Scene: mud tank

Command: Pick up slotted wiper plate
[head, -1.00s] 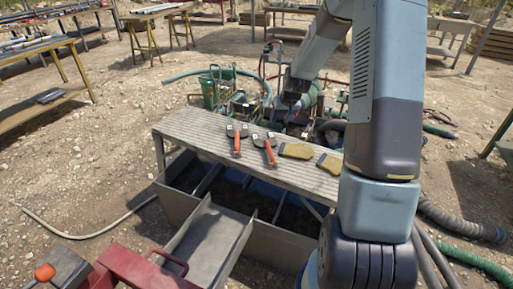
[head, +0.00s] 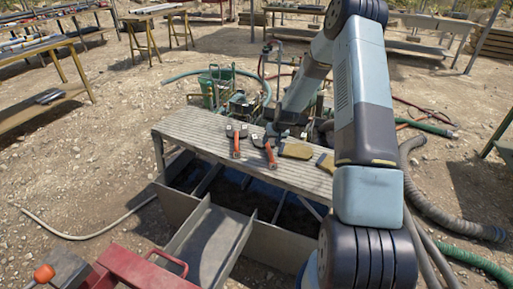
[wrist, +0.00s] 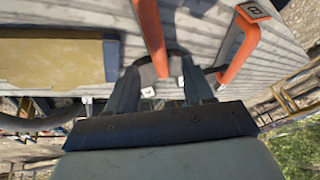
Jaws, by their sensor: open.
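On the ribbed bench top (head: 190,125) lie two orange-handled tools with dark heads, a left one (head: 236,147) and a right one (head: 270,156), and two yellow-tan pieces, one (head: 296,151) beside the other (head: 327,163). I cannot tell for sure which is the slotted wiper plate. In the wrist view a tan slab with dark edging (wrist: 50,62) is left of my gripper, and two orange handles (wrist: 152,38) are ahead and right. My gripper (wrist: 160,72) is open above the bench's back edge. A dark curved part shows between its fingers; whether they touch it is unclear.
A tank with dark mud (head: 225,192) and a grey chute (head: 208,245) lie under and before the bench. Green cans (head: 218,88) and hoses crowd the ground behind it. Grey and green hoses (head: 455,222) run at the right.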

